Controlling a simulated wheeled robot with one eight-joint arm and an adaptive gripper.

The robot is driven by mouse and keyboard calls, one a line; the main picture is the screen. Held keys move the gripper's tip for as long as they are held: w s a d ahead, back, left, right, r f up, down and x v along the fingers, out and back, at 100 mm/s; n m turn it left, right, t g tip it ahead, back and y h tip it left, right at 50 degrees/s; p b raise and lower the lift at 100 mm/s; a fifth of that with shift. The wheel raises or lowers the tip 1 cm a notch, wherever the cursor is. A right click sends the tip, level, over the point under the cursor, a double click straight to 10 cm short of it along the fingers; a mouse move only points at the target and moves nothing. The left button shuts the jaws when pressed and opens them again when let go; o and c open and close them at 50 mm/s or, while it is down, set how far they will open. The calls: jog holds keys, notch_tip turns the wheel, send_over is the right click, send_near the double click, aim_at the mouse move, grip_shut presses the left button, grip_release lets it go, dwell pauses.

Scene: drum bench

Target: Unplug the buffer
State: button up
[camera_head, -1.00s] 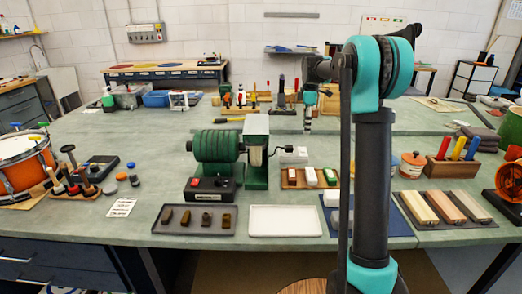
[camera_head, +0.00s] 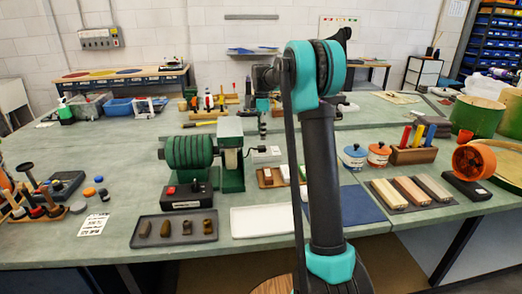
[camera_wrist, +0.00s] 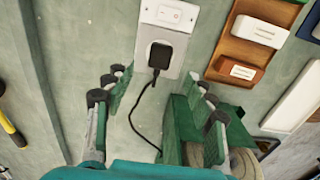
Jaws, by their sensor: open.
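The buffer (camera_head: 189,152), a green bench machine with a ribbed drum, stands on the bench left of my arm. In the wrist view, part of its green body (camera_wrist: 185,125) shows at lower right. A black plug (camera_wrist: 160,54) sits in a pale wall-type outlet plate (camera_wrist: 172,14) on the bench top. Its black cord (camera_wrist: 133,115) curves down toward the buffer. My gripper (camera_wrist: 160,80) is open and empty, its fingers on either side of the cord, with the plug just ahead of the fingertips. In the head view, my gripper (camera_head: 262,124) hangs behind the buffer; the plug is hidden there.
A dark tray (camera_head: 174,238) with several small blocks and a white tray (camera_head: 262,236) lie in front. A brown tray (camera_wrist: 238,50) with white and orange-brown blocks lies right of the outlet. A yellow-handled tool (camera_wrist: 12,130) lies at left.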

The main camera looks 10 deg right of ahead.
aim_at(262, 146)
jog(key=shift+f, duration=3.5)
grip_shut()
jog(key=shift+r, duration=3)
grip_release()
